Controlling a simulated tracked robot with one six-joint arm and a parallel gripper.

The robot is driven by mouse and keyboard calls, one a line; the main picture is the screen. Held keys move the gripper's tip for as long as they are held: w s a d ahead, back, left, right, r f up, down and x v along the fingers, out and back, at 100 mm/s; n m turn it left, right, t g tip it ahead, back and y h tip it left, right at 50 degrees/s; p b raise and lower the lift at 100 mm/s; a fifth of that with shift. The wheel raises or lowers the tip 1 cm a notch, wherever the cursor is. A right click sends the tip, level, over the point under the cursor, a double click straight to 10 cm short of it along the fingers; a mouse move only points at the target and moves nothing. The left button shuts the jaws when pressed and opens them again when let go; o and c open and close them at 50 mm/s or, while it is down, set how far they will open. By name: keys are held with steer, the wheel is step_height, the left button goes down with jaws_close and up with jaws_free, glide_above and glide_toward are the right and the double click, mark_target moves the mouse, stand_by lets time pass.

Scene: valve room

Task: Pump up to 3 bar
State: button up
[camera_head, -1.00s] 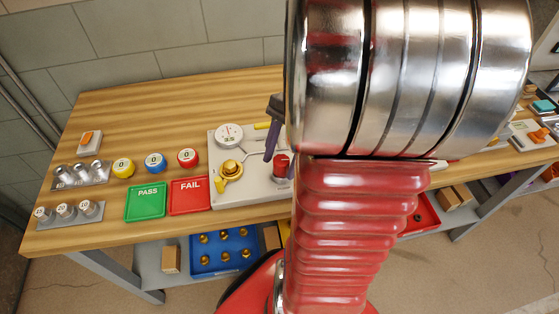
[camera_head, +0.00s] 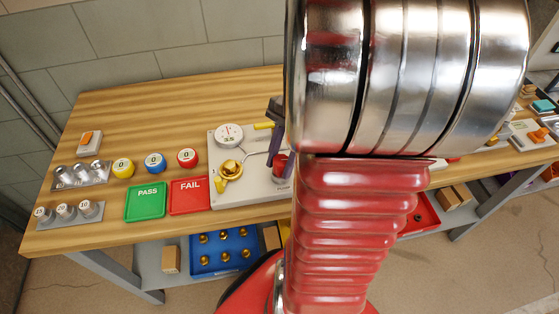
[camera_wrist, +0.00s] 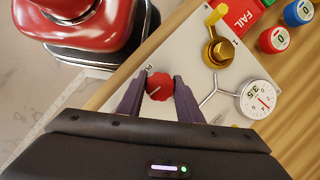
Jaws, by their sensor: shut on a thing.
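The red pump knob (camera_wrist: 159,86) is between the purple fingers of my gripper (camera_wrist: 160,79), which is shut on it. In the head view the red knob (camera_head: 279,167) is partly hidden by my arm and one finger. The round white gauge (camera_wrist: 258,98) shows a digital number that looks like 3.5; it also shows in the head view (camera_head: 229,137). A brass valve fitting with a yellow handle (camera_wrist: 217,50) is on the same pale panel (camera_head: 245,192).
Green PASS (camera_head: 147,202) and red FAIL (camera_head: 190,196) plates lie left of the panel. Yellow (camera_head: 122,168), blue (camera_head: 154,162) and red (camera_head: 187,158) dials stand behind them. A blue bin (camera_head: 222,251) with brass parts is on the lower shelf.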

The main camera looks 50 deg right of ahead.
steer(key=shift+w+n, duration=0.15)
steer(key=shift+n, duration=0.15)
steer(key=shift+n+g, duration=0.3)
steer(key=shift+n, duration=0.3)
steer(key=o, duration=1)
steer(key=shift+o, duration=0.2)
steer(key=s+v, duration=0.1)
steer(key=v, duration=1.2)
steer(key=shift+w+r, duration=0.4)
steer(key=shift+w, duration=0.1)
